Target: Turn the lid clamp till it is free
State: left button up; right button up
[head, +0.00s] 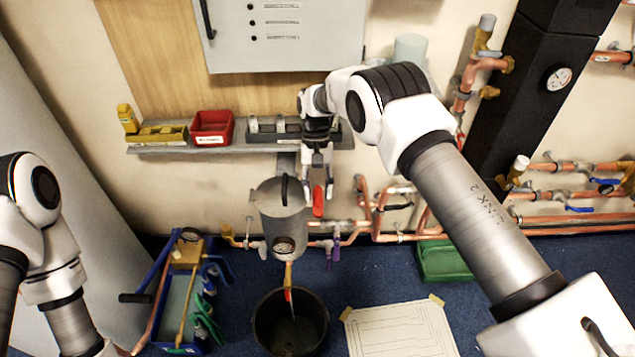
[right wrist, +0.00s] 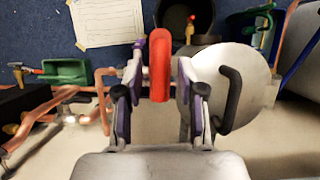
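The lid clamp shows as a red handle (head: 318,202) at the right side of a grey metal pot (head: 283,222). The pot's lid has a black handle (head: 284,188). My right gripper (head: 319,188) points down over the red handle. In the right wrist view the red handle (right wrist: 160,68) stands between the fingers of my right gripper (right wrist: 160,76), with a gap visible on both sides. The round lid (right wrist: 208,68) and its black handle (right wrist: 231,100) are right of the fingers there. My left arm is at the left edge, its gripper out of view.
A shelf (head: 235,147) with a red bin (head: 212,127) is behind. Copper pipes (head: 375,215) run to the right of the pot. A black bucket (head: 290,325) stands below the pot's spout. A blue tool tote (head: 180,300) is at left, a paper sheet (head: 400,330) on the floor.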

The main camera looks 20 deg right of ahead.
jog(key=v, duration=1.2)
jog(key=shift+w+f, duration=0.1)
